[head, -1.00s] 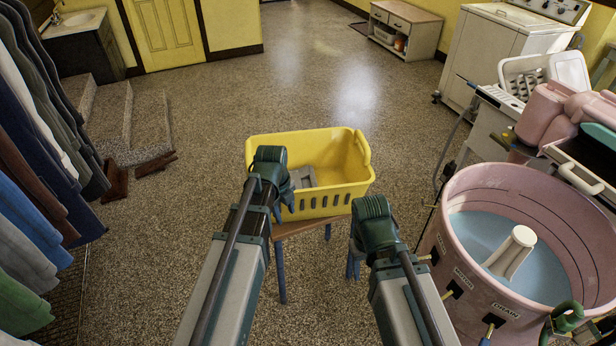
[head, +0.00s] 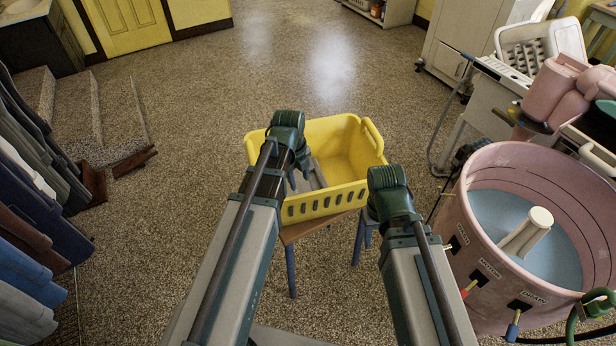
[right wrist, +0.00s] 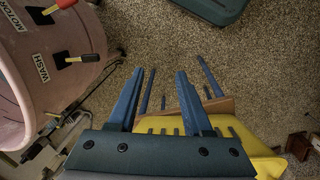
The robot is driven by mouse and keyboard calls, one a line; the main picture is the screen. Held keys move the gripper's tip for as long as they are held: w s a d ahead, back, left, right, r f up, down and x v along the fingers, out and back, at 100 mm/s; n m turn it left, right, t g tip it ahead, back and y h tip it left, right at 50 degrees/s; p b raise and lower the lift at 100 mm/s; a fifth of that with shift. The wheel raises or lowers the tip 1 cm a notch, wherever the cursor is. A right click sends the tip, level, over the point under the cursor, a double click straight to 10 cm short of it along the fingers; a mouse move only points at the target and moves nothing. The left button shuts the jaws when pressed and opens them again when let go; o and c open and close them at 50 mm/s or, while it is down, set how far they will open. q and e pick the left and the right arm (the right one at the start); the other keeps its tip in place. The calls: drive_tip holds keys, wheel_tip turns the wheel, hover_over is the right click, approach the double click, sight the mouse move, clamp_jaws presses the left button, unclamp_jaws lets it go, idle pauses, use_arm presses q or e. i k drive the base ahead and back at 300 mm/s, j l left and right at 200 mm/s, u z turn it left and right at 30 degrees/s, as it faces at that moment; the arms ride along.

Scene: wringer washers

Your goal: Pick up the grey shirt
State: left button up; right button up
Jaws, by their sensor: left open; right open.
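The grey shirt (head: 318,174) lies in the left part of the yellow basket (head: 352,152), partly hidden by my left wrist. My left gripper (head: 299,180) is over the basket's near left side, open and close to the shirt; I cannot tell whether it touches. My right gripper (head: 370,214) is beside the basket's near right corner, its fingers mostly hidden in the head view. In the right wrist view its blue fingers (right wrist: 159,98) stand apart with nothing between them, and the yellow basket (right wrist: 245,140) is at the lower right.
The basket stands on a brown stool (head: 305,229) with blue legs. A pink washer tub (head: 463,222) with labelled levers stands close on the right. Hanging clothes (head: 35,215) line the left side. The speckled floor (head: 200,130) between is open.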

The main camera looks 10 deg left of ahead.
sight(317, 182)
drive_tip(key=i+j+z, duration=0.15)
drive_tip(key=j+z, duration=0.15)
drive_tip(key=j, duration=0.15)
drive_tip(key=i+j+z, duration=0.1)
drive_tip(key=j+z, duration=0.2)
drive_tip(key=j, duration=0.2)
drive_tip(key=j+z, duration=0.3)
drive_tip(key=j, duration=0.2)
